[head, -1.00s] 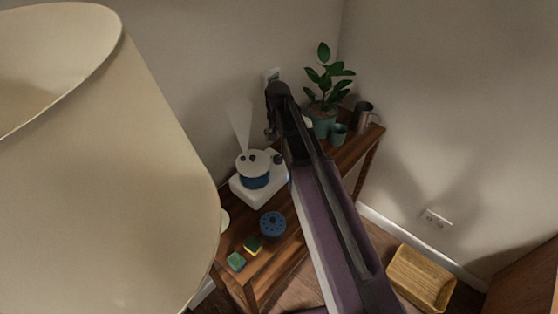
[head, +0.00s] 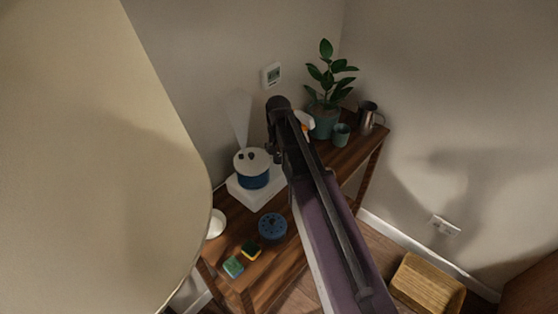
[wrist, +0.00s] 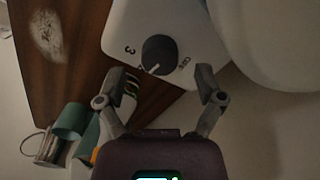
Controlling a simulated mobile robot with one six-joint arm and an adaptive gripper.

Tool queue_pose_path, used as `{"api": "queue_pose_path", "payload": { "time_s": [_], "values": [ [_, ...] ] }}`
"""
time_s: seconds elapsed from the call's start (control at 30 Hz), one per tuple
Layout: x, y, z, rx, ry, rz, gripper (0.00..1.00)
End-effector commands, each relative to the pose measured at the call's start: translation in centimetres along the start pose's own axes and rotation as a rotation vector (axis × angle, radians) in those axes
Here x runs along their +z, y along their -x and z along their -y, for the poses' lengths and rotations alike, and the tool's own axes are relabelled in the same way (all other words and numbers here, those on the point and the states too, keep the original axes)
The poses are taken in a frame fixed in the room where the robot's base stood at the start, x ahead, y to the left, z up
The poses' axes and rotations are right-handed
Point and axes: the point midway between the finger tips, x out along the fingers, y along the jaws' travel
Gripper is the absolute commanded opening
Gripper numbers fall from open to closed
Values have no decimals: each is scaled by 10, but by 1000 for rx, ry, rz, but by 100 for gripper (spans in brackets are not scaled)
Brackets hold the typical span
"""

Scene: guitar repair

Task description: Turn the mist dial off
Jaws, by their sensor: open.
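The mist maker stands on the wooden table in the head view, with a white base (head: 241,190), a blue tank (head: 254,178) and a white lid with a pale plume above. In the wrist view its black mist dial (wrist: 160,55) sits on the white base (wrist: 150,20). A "3" is printed left of the dial and a small label, hard to read, right of it. A light pointer mark faces down and slightly left. My gripper (wrist: 160,75) is open, its fingers apart on either side below the dial and not visibly touching it. In the head view my arm hides the dial.
A large lampshade (head: 155,160) fills the left of the head view. On the table (head: 272,272) are a blue round object (head: 272,227), sponges (head: 233,267), a potted plant (head: 326,90), a green cup (head: 341,134) and a metal mug (head: 367,118).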

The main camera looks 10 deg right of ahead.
Motion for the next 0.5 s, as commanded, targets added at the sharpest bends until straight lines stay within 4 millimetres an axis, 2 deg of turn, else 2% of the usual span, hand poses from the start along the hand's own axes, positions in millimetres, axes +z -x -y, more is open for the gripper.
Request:
{"api": "queue_pose_path", "payload": {
  "time_s": [0.03, 0.2, 0.5],
  "values": [
    [0, -7, 0, 0, 0, 0, 87],
    [0, -16, 0, 0, -1, 0, 87],
    [0, -20, -1, 0, -1, 0, 87]
  ]
}}
